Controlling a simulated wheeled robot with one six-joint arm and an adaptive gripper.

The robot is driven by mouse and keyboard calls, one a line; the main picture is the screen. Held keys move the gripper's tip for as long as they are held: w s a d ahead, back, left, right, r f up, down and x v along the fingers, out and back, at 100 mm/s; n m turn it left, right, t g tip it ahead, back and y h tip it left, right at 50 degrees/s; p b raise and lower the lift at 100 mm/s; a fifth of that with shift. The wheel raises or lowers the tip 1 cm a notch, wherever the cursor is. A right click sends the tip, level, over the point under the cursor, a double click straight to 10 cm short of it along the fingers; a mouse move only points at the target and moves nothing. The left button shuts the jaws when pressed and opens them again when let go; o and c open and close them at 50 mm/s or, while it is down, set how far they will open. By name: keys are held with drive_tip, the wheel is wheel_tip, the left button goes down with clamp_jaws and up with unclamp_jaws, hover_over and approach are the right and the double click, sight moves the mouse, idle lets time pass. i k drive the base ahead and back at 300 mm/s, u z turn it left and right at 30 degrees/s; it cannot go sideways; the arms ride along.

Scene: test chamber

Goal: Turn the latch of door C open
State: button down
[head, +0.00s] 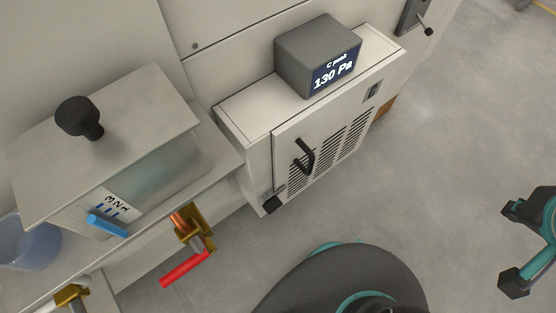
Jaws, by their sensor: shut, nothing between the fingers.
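A pale cabinet front with louvred vents (340,150) stands in the middle of the head view. A black bar handle (305,156) sits on its left part, tilted. A small dark plate (373,91) near its upper right corner is too small to read. A grey box (317,55) on top shows "C peak 130 Pa" on its screen. At the top right, a dark grey plate with a black-knobbed lever (421,27) is on the wall panel. I cannot tell which part is the latch of door C.
At left, a bench holds a lidded clear box (112,130) with a black knob. A teal and black object (530,240) is at right. The grey floor (450,160) between is clear.

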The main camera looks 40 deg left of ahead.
sight(272, 203)
drive_tip(key=u, duration=0.55)
drive_tip(key=k, duration=1.25)
drive_tip(key=u, duration=0.45)
drive_tip(key=i, duration=0.95)
drive_tip(key=z, duration=1.25)
drive_tip(key=k, duration=1.05)
drive_tip(key=u, duration=1.1)
